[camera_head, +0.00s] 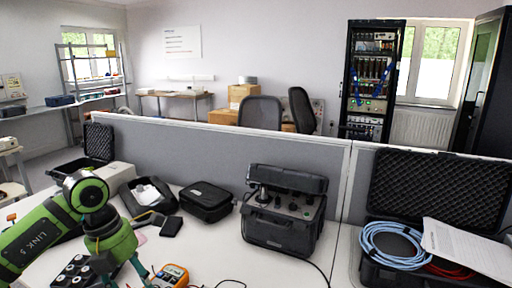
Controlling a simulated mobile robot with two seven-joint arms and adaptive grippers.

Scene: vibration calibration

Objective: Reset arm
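My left arm (45,235), green with "LINK 5" on it, comes in from the left. It is bent at a round joint, and its wrist points down over the white desk (205,255). My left gripper (128,277) is at the bottom edge, with two teal fingers spread apart and nothing seen between them. Its lowest part is close to the frame edge. A yellow-orange multimeter (170,275) lies just right of it. My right arm and gripper are not in view.
A black calibration case (283,222) stands mid-desk. A black pouch (206,200) and open tray (148,195) lie left of it. At right, an open foam-lined case (440,190) holds blue cable (393,245) and paper (470,248). A grey partition (225,150) runs behind.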

